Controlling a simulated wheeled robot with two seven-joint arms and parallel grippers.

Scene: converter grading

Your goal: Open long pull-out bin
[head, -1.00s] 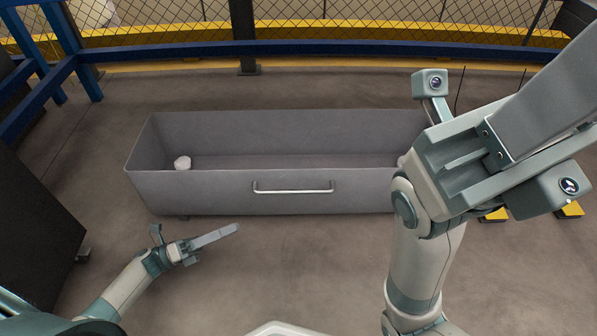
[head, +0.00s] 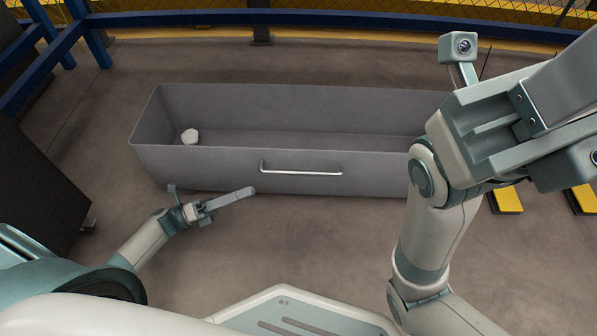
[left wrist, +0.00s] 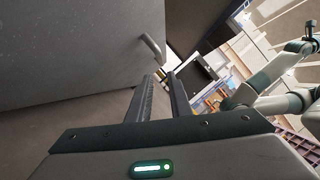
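The long grey bin (head: 200,163) lies across the middle of the head view, its open top showing the inside. A silver bar handle (head: 300,173) runs along its front face; an end of the handle also shows in the left wrist view (left wrist: 153,47). My left gripper (head: 252,191) is in front of the bin, left of and lower than the handle and apart from it. In the left wrist view its two fingers (left wrist: 160,80) stand apart with nothing between them. My right arm covers the bin's right end, and its gripper's fingertips are not clearly seen.
A dark cabinet (head: 35,180) stands at the left. A blue rail (head: 330,18) and mesh fence run behind. Yellow blocks (head: 507,199) lie on the floor at right. The floor before the bin is clear.

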